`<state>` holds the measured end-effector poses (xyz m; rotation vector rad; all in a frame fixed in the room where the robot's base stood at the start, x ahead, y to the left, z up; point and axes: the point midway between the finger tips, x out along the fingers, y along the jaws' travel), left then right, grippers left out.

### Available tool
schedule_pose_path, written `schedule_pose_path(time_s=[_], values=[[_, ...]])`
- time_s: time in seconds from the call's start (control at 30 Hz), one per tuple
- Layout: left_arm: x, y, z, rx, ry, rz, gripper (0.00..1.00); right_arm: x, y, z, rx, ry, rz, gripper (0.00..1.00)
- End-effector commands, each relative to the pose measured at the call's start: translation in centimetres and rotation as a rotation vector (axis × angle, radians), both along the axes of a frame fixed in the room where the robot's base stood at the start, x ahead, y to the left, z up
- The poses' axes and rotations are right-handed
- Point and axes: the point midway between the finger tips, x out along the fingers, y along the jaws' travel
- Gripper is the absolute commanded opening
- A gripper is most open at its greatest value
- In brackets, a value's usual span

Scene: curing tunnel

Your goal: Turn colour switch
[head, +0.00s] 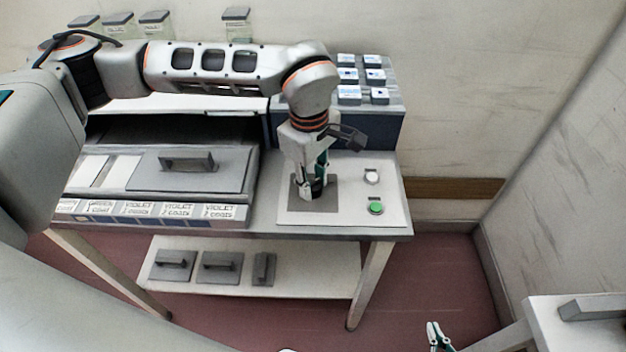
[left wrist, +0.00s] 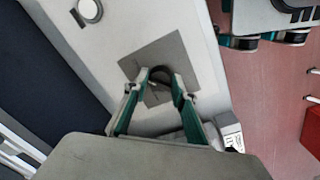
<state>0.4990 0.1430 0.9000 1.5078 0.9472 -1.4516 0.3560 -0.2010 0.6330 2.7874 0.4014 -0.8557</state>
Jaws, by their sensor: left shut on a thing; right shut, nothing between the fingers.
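The colour switch shows in the left wrist view as a dark round knob (left wrist: 160,74) on a grey square plate (left wrist: 178,52). In the head view the grey plate (head: 329,190) lies on the white control panel (head: 345,216), and the knob is mostly hidden by my gripper. My left gripper (head: 312,192) points down over the plate. Its fingers (left wrist: 158,88) are shut on the knob, one on each side. My right gripper (head: 437,338) is shut and empty, low at the bottom edge of the head view, away from the table.
A green button (head: 376,208) and a white button (head: 371,176) sit right of the plate. A grey handled lid (head: 190,170) covers part of the labelled box at left. A blue-grey box (head: 390,128) with several small blocks stands behind. A white table (head: 575,318) is at lower right.

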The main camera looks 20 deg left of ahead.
Motion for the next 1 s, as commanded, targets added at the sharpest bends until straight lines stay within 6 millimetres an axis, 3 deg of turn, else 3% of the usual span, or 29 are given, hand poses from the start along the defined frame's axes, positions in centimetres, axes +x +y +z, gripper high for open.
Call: schedule_pose_path(time_s=[0.37,1.0], values=[[-0.07,-0.05,0.00,0.000,0.001,0.141,0.04,-0.01,-0.02,-0.04,0.000,0.001,0.000,0.00],[-0.04,-0.14,0.00,0.001,0.000,0.731,0.04,-0.09,-0.05,-0.39,-0.001,0.003,0.000,0.00]])
